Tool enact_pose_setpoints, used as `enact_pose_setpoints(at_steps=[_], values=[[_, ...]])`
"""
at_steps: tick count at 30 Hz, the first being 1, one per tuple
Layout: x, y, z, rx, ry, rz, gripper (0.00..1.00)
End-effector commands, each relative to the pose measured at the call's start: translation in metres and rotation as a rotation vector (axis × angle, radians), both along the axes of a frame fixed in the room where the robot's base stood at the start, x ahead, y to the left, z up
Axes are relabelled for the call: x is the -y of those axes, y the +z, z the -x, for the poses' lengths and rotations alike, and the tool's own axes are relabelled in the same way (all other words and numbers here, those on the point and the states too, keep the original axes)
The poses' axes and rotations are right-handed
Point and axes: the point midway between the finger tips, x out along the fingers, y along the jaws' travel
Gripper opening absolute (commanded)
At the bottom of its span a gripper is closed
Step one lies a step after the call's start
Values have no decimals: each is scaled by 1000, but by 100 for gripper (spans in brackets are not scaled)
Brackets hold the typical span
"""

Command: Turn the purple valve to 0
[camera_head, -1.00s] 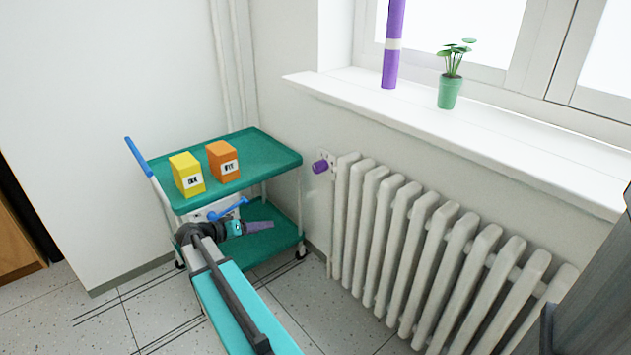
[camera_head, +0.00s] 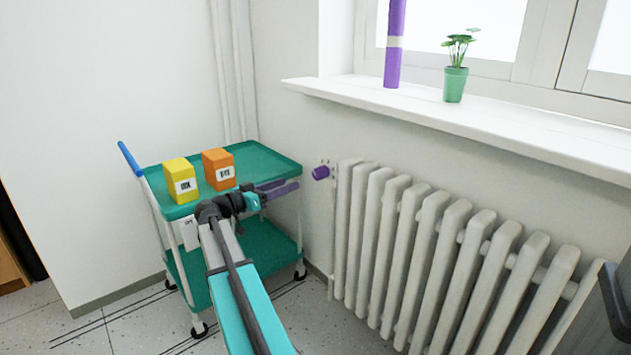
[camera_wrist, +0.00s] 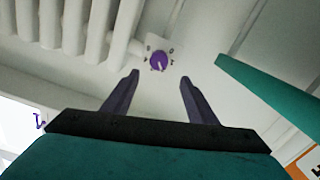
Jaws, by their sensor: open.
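The purple valve (camera_head: 320,172) sticks out from the wall at the upper left end of the radiator. In the wrist view the purple valve (camera_wrist: 158,61) shows as a round knob with a light pointer mark, on a pale plate with small marks too small to read. My gripper (camera_head: 296,186) is open and empty, to the left of the valve and apart from it. In the wrist view the fingers of my gripper (camera_wrist: 160,75) are spread, with the valve ahead, roughly between the lines of the two fingertips.
A teal cart (camera_head: 270,152) stands left of the valve, with a yellow box (camera_head: 180,181) and an orange box (camera_head: 219,170) on top. The white radiator (camera_head: 430,240) is to the right. A windowsill (camera_head: 420,110) above holds a purple tube (camera_head: 394,50) and a potted plant (camera_head: 455,84).

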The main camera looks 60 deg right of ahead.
Motion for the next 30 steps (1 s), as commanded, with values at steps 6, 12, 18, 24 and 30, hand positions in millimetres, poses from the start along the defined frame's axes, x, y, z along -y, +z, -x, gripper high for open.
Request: enact_pose_setpoints(at_steps=[6,12,18,24,30], values=[[0,0,0,-1,0,-1,53],[3,-1,1,0,-1,-2,53],[17,-2,6,0,-1,-2,53],[41,-3,15,0,-3,-3,53],[68,-3,24,0,-3,-3,53]])
